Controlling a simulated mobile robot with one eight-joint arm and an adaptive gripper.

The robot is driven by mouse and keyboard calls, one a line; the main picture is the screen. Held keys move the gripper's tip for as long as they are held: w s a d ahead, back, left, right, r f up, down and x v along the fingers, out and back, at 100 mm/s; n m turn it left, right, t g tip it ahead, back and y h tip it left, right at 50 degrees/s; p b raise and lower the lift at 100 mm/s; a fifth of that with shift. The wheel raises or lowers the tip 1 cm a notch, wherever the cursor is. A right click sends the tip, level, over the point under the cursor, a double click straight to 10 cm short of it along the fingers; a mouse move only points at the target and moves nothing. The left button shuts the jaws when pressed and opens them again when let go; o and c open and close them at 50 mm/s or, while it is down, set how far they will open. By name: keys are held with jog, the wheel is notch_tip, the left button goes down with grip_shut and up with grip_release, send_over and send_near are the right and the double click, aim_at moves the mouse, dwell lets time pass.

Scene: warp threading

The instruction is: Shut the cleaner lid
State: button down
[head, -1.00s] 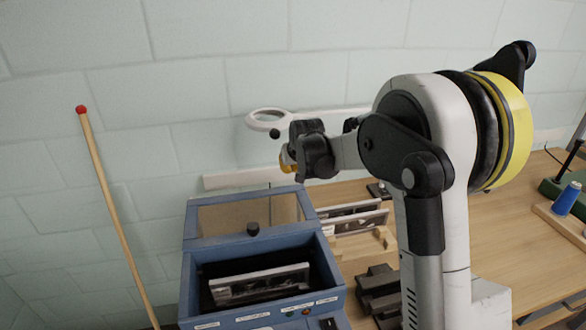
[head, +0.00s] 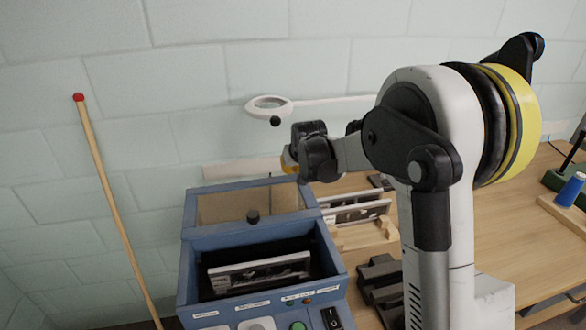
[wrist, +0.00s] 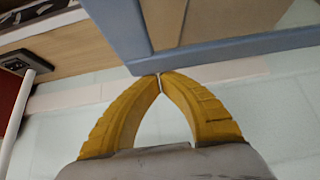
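The cleaner (head: 190,275) is a blue box at the bottom centre of the head view, with its open bay facing up. Its lid (head: 225,206), a blue frame with a see-through pane and a dark knob, stands open at the back. My gripper (head: 288,161) is above and behind the lid's upper right. In the wrist view my gripper's yellow fingertips (wrist: 159,75) meet with nothing seen between them. They are at the blue edge of the lid (wrist: 220,52); I cannot tell whether they touch it.
A framed part (head: 260,273) lies inside the bay. A wooden rack (head: 360,235) with similar parts and dark blocks (head: 378,285) stand to the right. A magnifier (head: 270,104) is on the wall behind. A red-tipped stick (head: 110,200) leans at the left.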

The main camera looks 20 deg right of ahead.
aim_at(309, 210)
jog(key=s, duration=1.1)
jog(key=s+p, duration=0.1)
jog(key=s, duration=0.5)
jog(key=shift+s+a, duration=0.1)
jog(key=shift+a, duration=0.2)
jog(key=shift+s, duration=0.65)
jog(key=shift+f, duration=0.1)
jog(key=shift+s, duration=0.1)
